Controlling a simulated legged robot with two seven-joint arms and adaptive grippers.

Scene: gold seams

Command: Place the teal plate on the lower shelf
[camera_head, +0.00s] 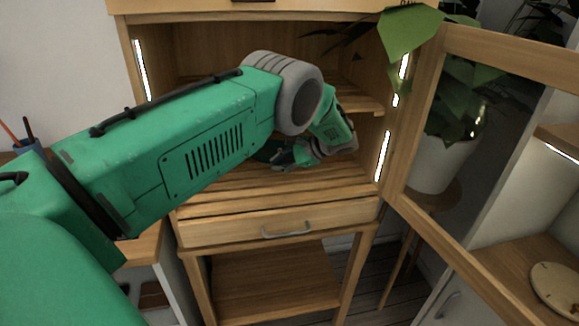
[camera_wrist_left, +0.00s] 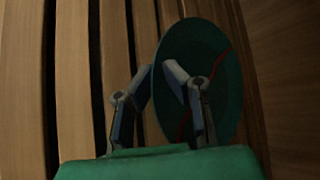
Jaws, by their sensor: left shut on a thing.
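The teal plate (camera_wrist_left: 222,88) is a dark teal disc with thin reddish seam lines. In the left wrist view it stands on edge in the picture, close to the wooden slats. My left gripper (camera_wrist_left: 158,72) is shut on its near rim. In the head view the gripper (camera_head: 287,158) is inside the cabinet, just above the slatted lower shelf (camera_head: 240,197). A dark sliver of the plate (camera_head: 266,150) shows there, mostly hidden by my arm and gripper. I cannot tell whether the plate touches the slats. My right gripper is not in view.
The upper shelf (camera_head: 362,101) is above the gripper. A glass door (camera_head: 415,110) stands open on the right, with a potted plant (camera_head: 440,150) behind it. A closed drawer (camera_head: 225,230) is below the lower shelf. The slats at the front are clear.

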